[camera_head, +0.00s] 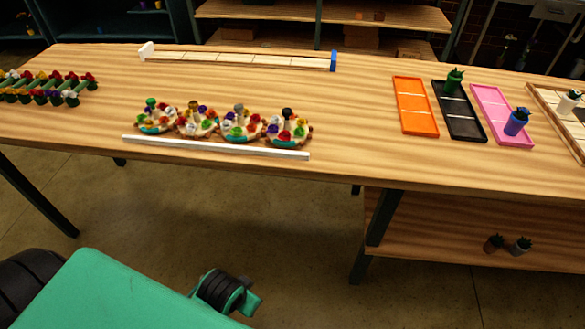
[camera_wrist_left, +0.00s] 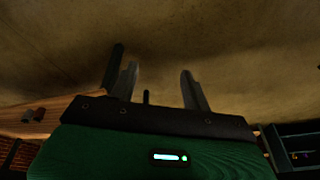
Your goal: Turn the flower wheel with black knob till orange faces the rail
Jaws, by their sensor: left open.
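Several round flower wheels stand in a row on the wooden table in the head view. The flower wheel with the black knob (camera_head: 288,132) is the one at the right end. Small coloured flowers, among them red and green, sit around its knob. They are too small to tell where the orange one is. The white rail (camera_head: 215,148) lies along the table's front edge, just in front of the wheels. My left gripper (camera_wrist_left: 160,88) is open and empty in the left wrist view, with only floor behind its fingers. My right gripper is not in view.
The other wheels (camera_head: 197,121) stand close on the left. A long board (camera_head: 235,60) with white and blue ends lies at the back. Orange (camera_head: 416,118), black (camera_head: 466,127) and pink (camera_head: 490,100) trays stand on the right. The table between wheels and trays is clear.

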